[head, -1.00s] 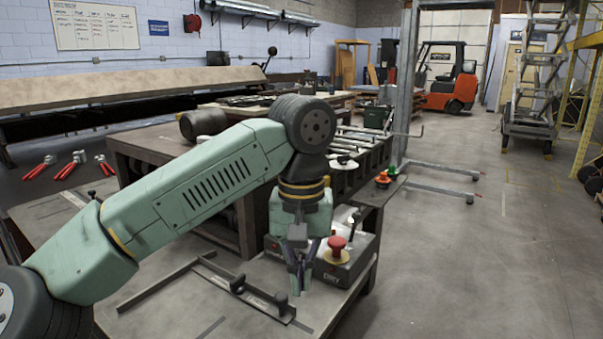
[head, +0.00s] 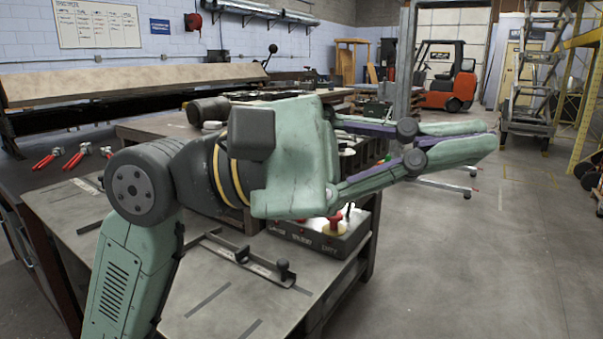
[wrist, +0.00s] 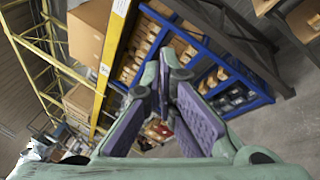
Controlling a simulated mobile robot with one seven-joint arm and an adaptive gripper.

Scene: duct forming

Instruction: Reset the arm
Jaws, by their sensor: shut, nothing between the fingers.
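My gripper (head: 485,140) is raised above the workbench in the head view and points to the right, with nothing in it. My green and dark arm folds up from the lower left, and the gripper body covers part of the bench behind it. In the wrist view my gripper (wrist: 158,100) shows its purple-padded fingers close together, pointing toward distant shelving.
A flat metal bar with black knobs (head: 250,262) lies on the workbench (head: 225,305). Red-handled tools (head: 78,157) lie at the left. An orange forklift (head: 445,80) and a rolling ladder (head: 530,85) stand far back. The wrist view shows boxes on racks (wrist: 88,30).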

